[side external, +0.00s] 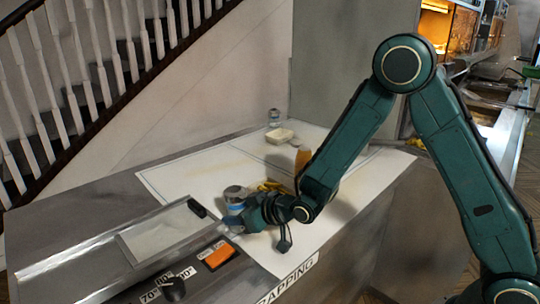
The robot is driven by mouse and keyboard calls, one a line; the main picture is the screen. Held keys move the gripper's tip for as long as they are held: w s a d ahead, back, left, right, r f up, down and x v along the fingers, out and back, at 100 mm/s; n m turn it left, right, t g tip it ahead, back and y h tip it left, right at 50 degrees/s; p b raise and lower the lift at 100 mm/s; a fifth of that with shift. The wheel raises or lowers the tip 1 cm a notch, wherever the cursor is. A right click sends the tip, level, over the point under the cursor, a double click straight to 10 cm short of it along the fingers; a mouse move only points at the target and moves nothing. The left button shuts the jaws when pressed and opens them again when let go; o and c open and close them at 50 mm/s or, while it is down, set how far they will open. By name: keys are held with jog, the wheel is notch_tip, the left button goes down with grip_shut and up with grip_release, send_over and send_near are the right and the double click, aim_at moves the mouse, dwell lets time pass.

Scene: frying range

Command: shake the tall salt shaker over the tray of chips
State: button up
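A clear shaker with a grey top and blue band (235,196) stands upright on the white work surface, right by my gripper (236,222). My gripper reaches in low from the right; its fingers are small and partly merged with the shaker's lower part, so I cannot tell whether they touch or grip it. A second similar small shaker (274,117) stands at the back of the surface. Yellow chips (272,186) lie just behind my wrist, partly hidden by my arm; their tray's edges cannot be made out.
An amber bottle (302,158) stands behind my forearm. A pale block (279,136) lies near the back. A metal fryer top with a lid (165,238), a black handle (197,208), an orange switch (216,255) and a dial (173,289) is at front left. The surface's back left is clear.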

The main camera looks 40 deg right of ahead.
aim_at(245, 194)
jog(key=shift+r, duration=0.1)
dwell(0.3)
jog(key=shift+r, duration=2.45)
jog(key=shift+r, duration=0.1)
jog(key=shift+r, duration=3.9)
jog(key=shift+d, duration=0.1)
